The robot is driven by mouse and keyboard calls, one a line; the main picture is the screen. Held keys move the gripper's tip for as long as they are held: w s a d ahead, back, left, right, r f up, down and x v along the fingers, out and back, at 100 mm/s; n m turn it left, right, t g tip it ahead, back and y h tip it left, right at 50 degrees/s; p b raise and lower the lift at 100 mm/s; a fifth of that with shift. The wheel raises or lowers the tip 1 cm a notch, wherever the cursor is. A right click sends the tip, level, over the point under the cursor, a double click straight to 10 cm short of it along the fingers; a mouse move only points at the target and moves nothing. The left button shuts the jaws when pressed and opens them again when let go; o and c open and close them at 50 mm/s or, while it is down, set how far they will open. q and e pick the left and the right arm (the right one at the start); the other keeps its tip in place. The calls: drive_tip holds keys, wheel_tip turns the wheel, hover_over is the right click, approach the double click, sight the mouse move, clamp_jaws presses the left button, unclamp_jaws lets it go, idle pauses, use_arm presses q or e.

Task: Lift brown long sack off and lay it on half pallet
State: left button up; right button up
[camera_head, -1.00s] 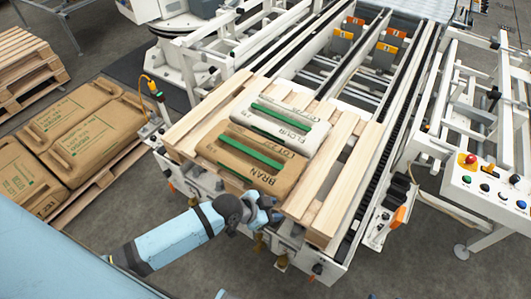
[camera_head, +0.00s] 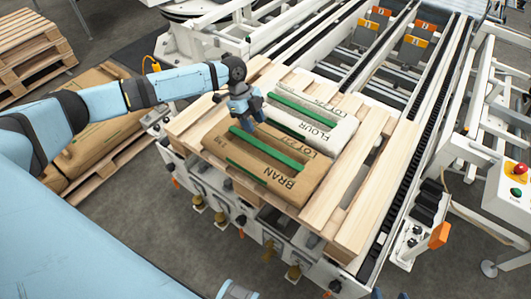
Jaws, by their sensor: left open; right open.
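The brown long sack (camera_head: 254,174), printed BRAN and with a green stripe, lies flat on a wooden pallet (camera_head: 333,214) on the conveyor. A white sack (camera_head: 331,122) printed FLOUR lies right behind it. My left gripper (camera_head: 250,115) is open and empty, above the back left end of the brown sack, pointing down; I cannot tell whether it touches. Another low pallet (camera_head: 106,175) at the left bears brown sacks (camera_head: 97,137), partly hidden by my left arm. I cannot tell which pallet is the half pallet. My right gripper is out of view.
Empty pallets (camera_head: 30,48) are stacked at the far left. Conveyor rails (camera_head: 432,115) run away behind the loaded pallet. A control box (camera_head: 514,180) with a red button stands at the right. Grey floor (camera_head: 150,235) is clear in front.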

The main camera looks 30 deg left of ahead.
sight(265, 146)
use_arm(q)
drive_tip(key=x, duration=1.1)
clamp_jaws()
drive_tip(key=shift+w+r, duration=0.2)
drive_tip(key=shift+r, duration=0.05)
